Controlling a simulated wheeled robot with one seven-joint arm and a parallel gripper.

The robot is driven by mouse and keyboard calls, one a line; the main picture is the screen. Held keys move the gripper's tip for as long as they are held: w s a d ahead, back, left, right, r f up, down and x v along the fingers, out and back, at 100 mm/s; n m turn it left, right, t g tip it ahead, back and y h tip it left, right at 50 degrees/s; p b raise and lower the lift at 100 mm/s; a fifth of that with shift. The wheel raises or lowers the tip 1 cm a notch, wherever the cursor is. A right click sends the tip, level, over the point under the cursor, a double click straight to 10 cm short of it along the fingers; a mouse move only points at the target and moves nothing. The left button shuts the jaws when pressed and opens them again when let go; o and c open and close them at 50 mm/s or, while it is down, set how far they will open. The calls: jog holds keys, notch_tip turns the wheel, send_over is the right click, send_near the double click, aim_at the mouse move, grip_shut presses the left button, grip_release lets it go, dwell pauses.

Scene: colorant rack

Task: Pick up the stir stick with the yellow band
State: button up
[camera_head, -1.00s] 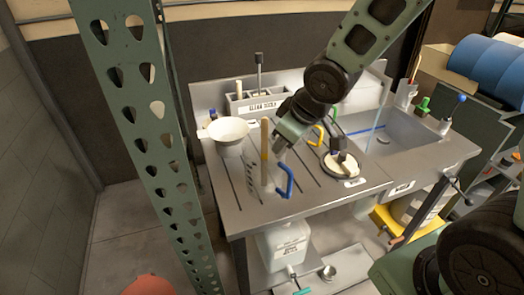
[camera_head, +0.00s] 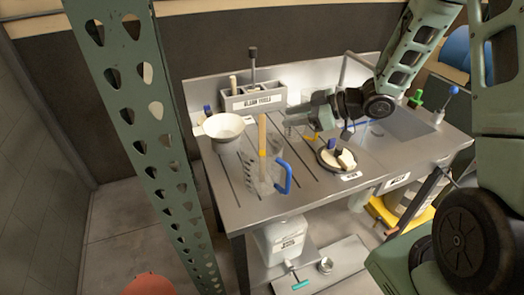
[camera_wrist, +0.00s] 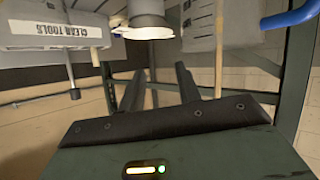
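The stir stick (camera_head: 262,132) is a tan stick with a yellow band low on its visible length. It stands nearly upright in a clear pitcher (camera_head: 258,178) with a blue handle on the draining board. My gripper (camera_head: 292,117) is level, to the right of the stick's upper part and apart from it. In the wrist view, which looks upside down, the two dark fingers (camera_wrist: 160,88) stand apart with nothing between them. A tan strip that looks like the stick (camera_wrist: 219,55) shows to the right of the fingers, near the blue handle (camera_wrist: 290,18).
A white bowl (camera_head: 223,127) stands left of the pitcher. A tool rack (camera_head: 254,101) is behind. A round tin (camera_head: 331,160) lies right, before the sink. A perforated post (camera_head: 150,140) rises at left.

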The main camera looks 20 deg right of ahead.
jog(key=s+d+r+n+g+y, duration=0.1)
jog(key=s+d+n+g+y, duration=0.1)
jog(key=s+d+y, duration=0.35)
jog(key=w+a+y+p, duration=0.1)
jog(key=w+a+p, duration=0.2)
jog(key=a, duration=1.4)
jog(key=r+p, duration=0.1)
jog(key=p, duration=0.3)
jog(key=shift+w+a+p, duration=0.15)
jog(key=shift+a+p, duration=0.1)
jog(key=shift+p, duration=0.05)
jog(key=shift+c, duration=0.3)
grip_shut()
